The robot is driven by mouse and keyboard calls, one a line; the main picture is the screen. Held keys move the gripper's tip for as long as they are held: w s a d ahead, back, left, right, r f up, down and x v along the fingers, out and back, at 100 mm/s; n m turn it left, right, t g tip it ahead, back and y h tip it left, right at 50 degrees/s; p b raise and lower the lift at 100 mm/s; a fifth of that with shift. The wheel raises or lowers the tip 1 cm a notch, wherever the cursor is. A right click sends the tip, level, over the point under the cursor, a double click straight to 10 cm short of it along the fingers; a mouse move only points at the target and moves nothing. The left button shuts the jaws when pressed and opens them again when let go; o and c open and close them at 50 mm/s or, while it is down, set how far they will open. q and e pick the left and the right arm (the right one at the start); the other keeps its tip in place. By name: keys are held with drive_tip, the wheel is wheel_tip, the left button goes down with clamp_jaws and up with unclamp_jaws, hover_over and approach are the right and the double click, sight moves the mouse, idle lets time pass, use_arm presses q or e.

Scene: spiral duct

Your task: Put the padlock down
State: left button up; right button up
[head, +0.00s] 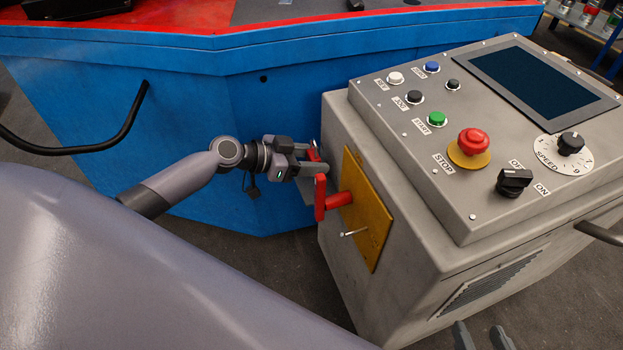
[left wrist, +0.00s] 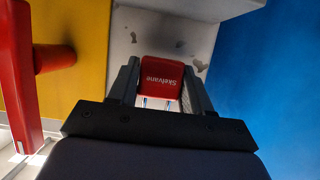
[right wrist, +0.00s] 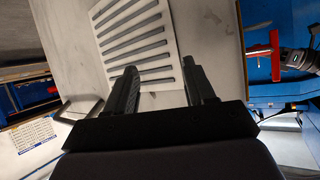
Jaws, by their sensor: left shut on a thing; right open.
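My left gripper (head: 312,163) is shut on a red padlock (left wrist: 160,77), which is printed "Skelvane" and sits between the fingers in the left wrist view. In the head view only a little red of the padlock shows at the fingertips. The gripper is just left of a red lever handle (head: 320,197) on a yellow plate (head: 369,210), on the side of a grey control box (head: 450,262). The lever is also large at the left of the left wrist view (left wrist: 18,75). My right gripper (right wrist: 160,92) is open and empty, facing the box's vent slats.
A blue cabinet (head: 200,95) with a red top stands behind the left arm. The box's top carries buttons, a red stop button (head: 473,142), knobs and a dark screen (head: 540,82). A metal pin (head: 354,232) sticks out of the yellow plate below the lever.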

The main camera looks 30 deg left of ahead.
use_arm(q)
wheel_tip(320, 180, down, 4)
drive_tip(key=shift+f+b, duration=0.2)
drive_tip(key=shift+b, duration=0.6)
drive_tip(key=shift+f, duration=0.2)
drive_tip(key=shift+f+b, duration=0.2)
drive_tip(key=shift+b, duration=0.15)
drive_tip(key=o, duration=1.1)
drive_tip(key=shift+r, duration=0.1)
use_arm(e)
drive_tip(key=shift+w+a+f+y, duration=0.15)
drive_tip(key=shift+w+a+y, duration=0.1)
drive_tip(key=shift+a, duration=0.3)
drive_tip(key=shift+w+a+f+y, duration=0.15)
drive_tip(key=shift+a+y, duration=0.1)
drive_tip(key=shift+a, duration=0.25)
use_arm(q)
drive_tip(key=shift+r, duration=0.1)
use_arm(e)
drive_tip(key=shift+r, duration=0.15)
